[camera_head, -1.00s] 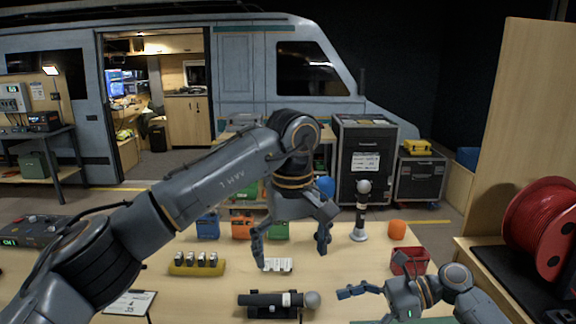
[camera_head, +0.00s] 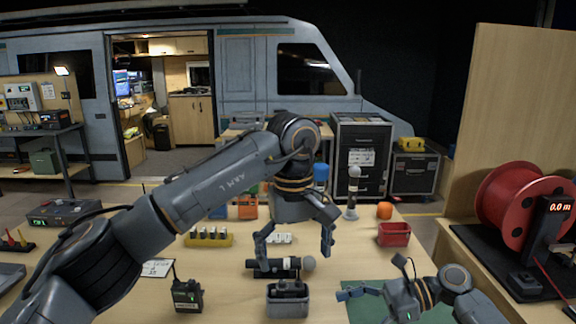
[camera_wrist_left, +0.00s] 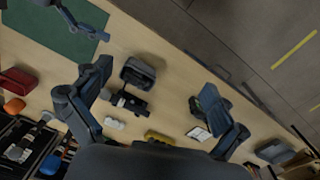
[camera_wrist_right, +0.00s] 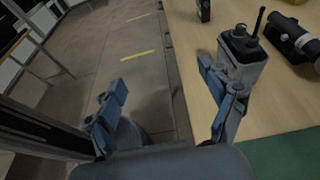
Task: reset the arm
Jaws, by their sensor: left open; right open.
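My left gripper (camera_head: 295,240) is open and empty in the head view, its fingers pointing down above the table. Behind and below it lie a white-labelled block (camera_head: 279,238) and a dark microphone (camera_head: 275,267) lying flat in a cradle. In the left wrist view its fingers (camera_wrist_left: 155,78) are spread wide with nothing between them. My right gripper (camera_head: 371,279) is open over the green mat (camera_head: 366,311) at the front right. In the right wrist view its fingers (camera_wrist_right: 160,75) are apart and empty, with floor behind them; one overlaps the grey bin (camera_wrist_right: 243,68) in the picture.
A grey bin (camera_head: 288,308) with a dark item and a walkie-talkie (camera_head: 187,295) stand at the front. A yellow battery holder (camera_head: 209,240), upright microphone (camera_head: 352,192), orange cup (camera_head: 384,210) and red bin (camera_head: 394,234) stand farther back. A red cable reel (camera_head: 525,195) is right.

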